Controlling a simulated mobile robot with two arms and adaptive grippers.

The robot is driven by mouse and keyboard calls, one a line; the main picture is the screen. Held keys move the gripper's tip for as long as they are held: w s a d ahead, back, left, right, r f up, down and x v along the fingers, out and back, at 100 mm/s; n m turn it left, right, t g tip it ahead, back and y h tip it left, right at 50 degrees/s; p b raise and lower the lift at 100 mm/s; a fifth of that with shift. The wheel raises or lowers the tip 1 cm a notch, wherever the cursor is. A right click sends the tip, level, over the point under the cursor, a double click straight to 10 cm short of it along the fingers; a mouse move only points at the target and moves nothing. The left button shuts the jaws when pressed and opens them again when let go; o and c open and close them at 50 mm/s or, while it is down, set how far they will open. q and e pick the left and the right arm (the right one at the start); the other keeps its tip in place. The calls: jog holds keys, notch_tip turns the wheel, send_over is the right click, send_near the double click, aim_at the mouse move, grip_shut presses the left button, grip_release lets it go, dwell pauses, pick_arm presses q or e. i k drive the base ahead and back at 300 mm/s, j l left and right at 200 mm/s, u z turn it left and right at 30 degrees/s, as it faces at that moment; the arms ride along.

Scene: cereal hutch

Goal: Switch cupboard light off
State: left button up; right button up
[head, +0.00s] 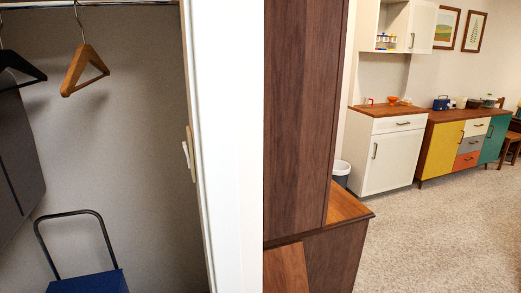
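The cupboard (130,150) fills the left of the head view, with its pale grey inner wall visible. What looks like a light switch, a cream plate (192,150) with a white lever (185,155), sits on the inner side of the white door frame (225,150) at the cupboard's right edge. I see it nearly edge-on, so its position is hard to tell. No lamp is in view, and the inside of the cupboard looks dimly lit. Neither of my grippers is in view.
A wooden hanger (83,72) and a dark hanger (18,66) hang from the rail. A blue trolley with a dark handle (88,284) stands below. Dark wooden furniture (305,110) stands right of the frame. Carpet (430,240) lies open at the right, before several cabinets.

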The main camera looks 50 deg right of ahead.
aim_at(186, 155)
jog(key=l+z, duration=0.2)
jog(key=z, duration=0.75)
jog(key=i+j+z, duration=0.35)
jog(key=j, duration=0.15)
jog(key=j+z, duration=0.15)
jog(key=j, duration=0.15)
